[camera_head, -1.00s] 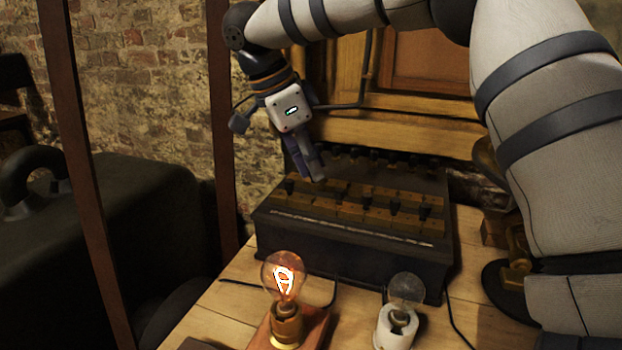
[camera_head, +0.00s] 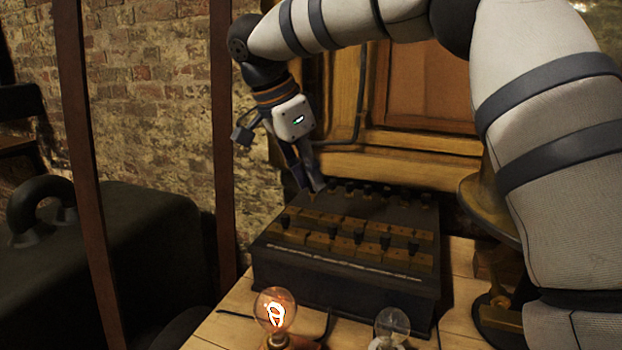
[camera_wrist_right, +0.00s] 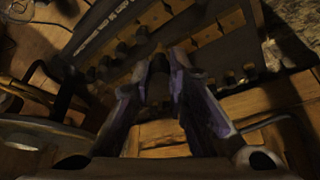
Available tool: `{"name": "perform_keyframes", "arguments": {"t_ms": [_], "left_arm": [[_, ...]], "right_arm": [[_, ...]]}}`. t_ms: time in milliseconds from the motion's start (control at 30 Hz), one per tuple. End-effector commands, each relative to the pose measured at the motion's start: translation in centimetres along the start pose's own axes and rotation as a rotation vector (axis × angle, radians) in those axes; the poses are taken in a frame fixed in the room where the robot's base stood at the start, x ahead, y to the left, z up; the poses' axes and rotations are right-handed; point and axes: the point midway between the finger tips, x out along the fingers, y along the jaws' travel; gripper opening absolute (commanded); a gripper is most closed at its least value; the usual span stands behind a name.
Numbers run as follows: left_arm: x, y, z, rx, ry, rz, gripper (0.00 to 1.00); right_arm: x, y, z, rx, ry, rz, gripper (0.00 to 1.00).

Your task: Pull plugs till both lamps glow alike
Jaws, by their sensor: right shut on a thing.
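A dark plug box (camera_head: 345,285) with brass blocks on top stands on the bench, with several black plugs (camera_head: 358,238) among the blocks and a row of black knobs or plugs (camera_head: 385,193) along its back edge. My right gripper (camera_head: 317,187) is at the back left of the box, pointing down. It is shut on what looks like a black plug (camera_wrist_right: 157,66), mostly hidden between the fingers; I cannot tell whether it is seated. The left lamp (camera_head: 275,310) glows bright orange-white. The right lamp (camera_head: 392,324) looks clear and unlit. My left gripper is not in view.
A wooden bench (camera_head: 228,328) carries the box and lamps, with dark wires on it. A brass instrument (camera_head: 497,225) stands at the right. Thin wooden posts (camera_head: 222,150) rise at the left, before a large dark case (camera_head: 130,235).

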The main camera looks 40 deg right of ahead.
Motion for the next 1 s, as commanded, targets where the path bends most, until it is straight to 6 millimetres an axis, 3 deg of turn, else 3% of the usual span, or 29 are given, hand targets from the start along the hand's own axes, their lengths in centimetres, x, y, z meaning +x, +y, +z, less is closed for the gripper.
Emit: {"name": "perform_keyframes", "arguments": {"t_ms": [100, 267, 700, 1000], "left_arm": [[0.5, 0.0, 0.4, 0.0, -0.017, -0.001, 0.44], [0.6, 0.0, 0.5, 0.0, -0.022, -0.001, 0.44], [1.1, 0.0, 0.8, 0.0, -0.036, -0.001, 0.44], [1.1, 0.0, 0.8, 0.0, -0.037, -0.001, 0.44]], "right_arm": [[2.3, -3.4, -2.2, -0.065, 0.002, -0.025, 0.0], [3.3, -5.6, -4.2, -0.126, 0.0, -0.053, 0.0], [7.3, -5.8, -2.9, -0.139, -0.001, -0.057, 0.0], [7.8, -5.8, -2.7, -0.137, -0.001, -0.06, 0.0]]}}
